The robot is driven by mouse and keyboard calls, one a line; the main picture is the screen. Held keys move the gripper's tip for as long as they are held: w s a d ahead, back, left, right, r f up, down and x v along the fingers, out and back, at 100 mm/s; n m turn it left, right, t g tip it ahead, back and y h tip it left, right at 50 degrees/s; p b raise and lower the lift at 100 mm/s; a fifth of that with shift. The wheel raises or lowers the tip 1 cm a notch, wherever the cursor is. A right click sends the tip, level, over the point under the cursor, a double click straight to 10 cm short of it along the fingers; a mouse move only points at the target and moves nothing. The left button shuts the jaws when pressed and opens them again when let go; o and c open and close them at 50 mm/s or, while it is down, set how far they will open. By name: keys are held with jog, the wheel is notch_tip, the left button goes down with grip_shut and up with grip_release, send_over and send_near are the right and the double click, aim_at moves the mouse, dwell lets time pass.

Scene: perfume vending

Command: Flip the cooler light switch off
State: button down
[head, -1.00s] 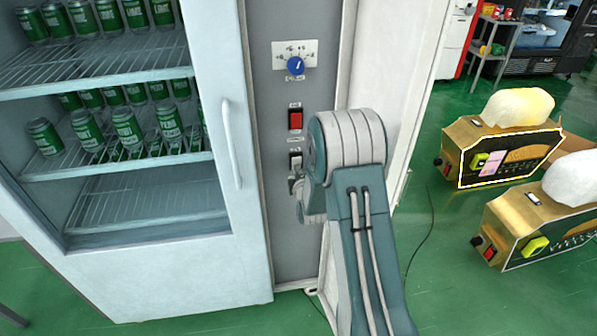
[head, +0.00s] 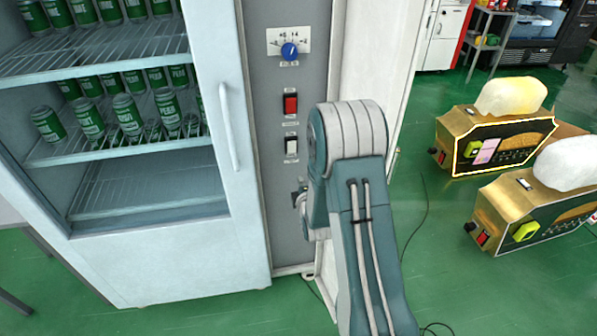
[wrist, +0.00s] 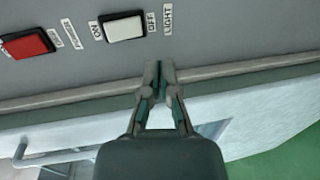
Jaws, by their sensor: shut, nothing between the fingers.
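The light switch is a white rocker in a dark frame (head: 291,146) on the cooler's grey side panel, below the red switch. In the wrist view, the white rocker (wrist: 124,27) sits between the ON label (wrist: 97,31) and the OFF label (wrist: 152,22), with the LIGHT label (wrist: 168,18) beyond. I cannot tell its tilt for certain. My gripper (wrist: 158,68) is shut and empty, apart from the switch, below and to its right in the wrist view. In the head view, my gripper (head: 300,188) is partly hidden by my arm, below the switch.
The red switch (head: 290,104) and a blue dial (head: 289,51) are above on the panel. The cooler door (head: 212,160) with its white handle (head: 229,126) is at left, cans inside. Green floor is open between.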

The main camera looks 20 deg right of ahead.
jog(key=s, duration=0.1)
jog(key=s+a, duration=0.1)
jog(key=s, duration=0.1)
jog(key=shift+s+a+f, duration=0.15)
jog(key=shift+s+f, duration=0.05)
jog(key=shift+f, duration=0.05)
jog(key=shift+d, duration=0.2)
jog(key=shift+r, duration=0.1)
